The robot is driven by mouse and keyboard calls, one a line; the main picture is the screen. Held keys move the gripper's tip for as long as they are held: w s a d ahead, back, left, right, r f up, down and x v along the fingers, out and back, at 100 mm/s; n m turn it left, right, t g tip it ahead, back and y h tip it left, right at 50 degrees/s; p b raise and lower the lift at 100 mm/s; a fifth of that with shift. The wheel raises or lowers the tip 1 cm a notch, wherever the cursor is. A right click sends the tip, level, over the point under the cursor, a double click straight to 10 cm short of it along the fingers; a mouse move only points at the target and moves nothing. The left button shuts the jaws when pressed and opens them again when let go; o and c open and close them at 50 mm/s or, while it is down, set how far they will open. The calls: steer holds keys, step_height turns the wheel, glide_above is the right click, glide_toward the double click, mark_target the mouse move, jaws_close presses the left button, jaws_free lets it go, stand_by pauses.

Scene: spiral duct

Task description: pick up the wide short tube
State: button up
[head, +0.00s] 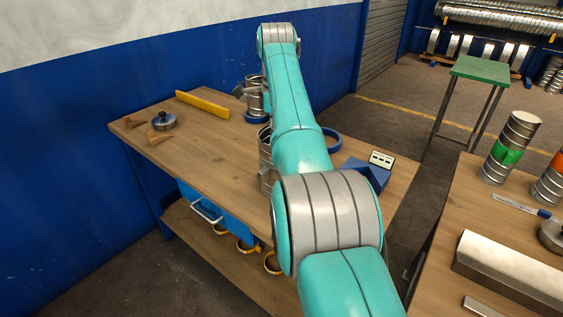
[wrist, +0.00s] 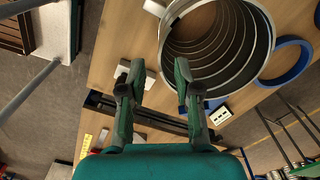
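In the wrist view a wide, ribbed metal tube (wrist: 262,35) stands open end toward the camera, at the top right of centre. In the head view a ribbed metal tube (head: 265,165) stands on the wooden table, partly hidden behind my arm; it may be the same one. My gripper (wrist: 154,82) is open and empty. Its right finger overlaps the tube's lower left rim in the picture, and the left finger lies left of it. I cannot tell whether they touch. My gripper is not clearly visible in the head view.
Another metal tube (head: 256,100) on a blue ring stands farther back. A loose blue ring (head: 332,142) and a blue device (head: 367,174) lie at the right. A yellow bar (head: 203,105) and a dark round part (head: 164,121) lie left. The table's front left is clear.

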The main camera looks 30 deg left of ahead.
step_height(320, 180, down, 8)
steer(key=shift+a, duration=0.25)
stand_by(0.4)
steer(key=shift+s, duration=0.1)
jaws_close()
